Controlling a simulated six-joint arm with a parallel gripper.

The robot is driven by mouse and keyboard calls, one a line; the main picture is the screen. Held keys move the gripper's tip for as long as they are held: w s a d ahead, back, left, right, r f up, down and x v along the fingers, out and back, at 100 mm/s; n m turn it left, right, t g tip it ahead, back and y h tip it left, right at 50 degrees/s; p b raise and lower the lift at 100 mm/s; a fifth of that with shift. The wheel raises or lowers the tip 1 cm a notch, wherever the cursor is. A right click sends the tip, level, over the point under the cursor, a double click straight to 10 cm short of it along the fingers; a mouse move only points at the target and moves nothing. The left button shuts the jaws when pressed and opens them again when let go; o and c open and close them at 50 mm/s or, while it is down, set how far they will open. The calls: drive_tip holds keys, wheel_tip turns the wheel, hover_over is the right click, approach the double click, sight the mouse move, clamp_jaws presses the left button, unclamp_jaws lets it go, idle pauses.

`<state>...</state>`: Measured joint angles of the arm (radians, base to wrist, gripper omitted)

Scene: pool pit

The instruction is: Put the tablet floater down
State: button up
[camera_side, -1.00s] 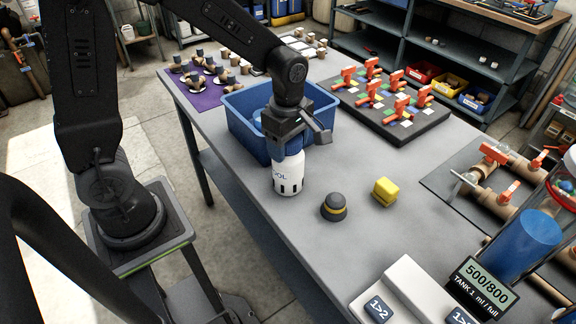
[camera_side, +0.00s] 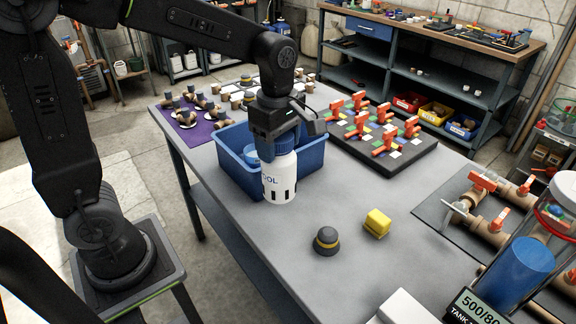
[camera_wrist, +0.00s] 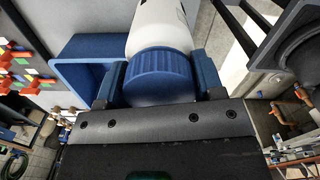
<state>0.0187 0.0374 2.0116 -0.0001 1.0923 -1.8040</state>
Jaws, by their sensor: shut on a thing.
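The tablet floater is a white bottle (camera_side: 280,180) with dark slots near its base and part of a label showing. My gripper (camera_side: 278,142) is shut on its blue cap, and the floater hangs upright below the fingers. In the side view it overlaps the front right of the blue bin (camera_side: 310,158); its base seems clear of the grey table (camera_side: 350,283), but the height is hard to judge. In the wrist view the blue ribbed cap (camera_wrist: 158,75) sits between both fingers, with the white body (camera_wrist: 160,22) beyond it.
A black board with orange valves (camera_side: 385,138) is behind right. A purple mat with cups (camera_side: 195,130) is behind left. Bare table lies in front of the floater.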

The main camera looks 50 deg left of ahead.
drive_tip(key=w+d+m, duration=0.1)
drive_tip(key=w+d, duration=0.1)
drive_tip(key=w, duration=0.8)
drive_tip(key=w+d+m, duration=0.1)
drive_tip(key=w+d, duration=0.1)
drive_tip(key=w, duration=0.8)
wheel_tip(320, 180, down, 9)
drive_tip(key=o, duration=1.3)
drive_tip(key=shift+c, duration=0.2)
wheel_tip(320, 180, up, 12)
drive_tip(key=shift+r, duration=0.2)
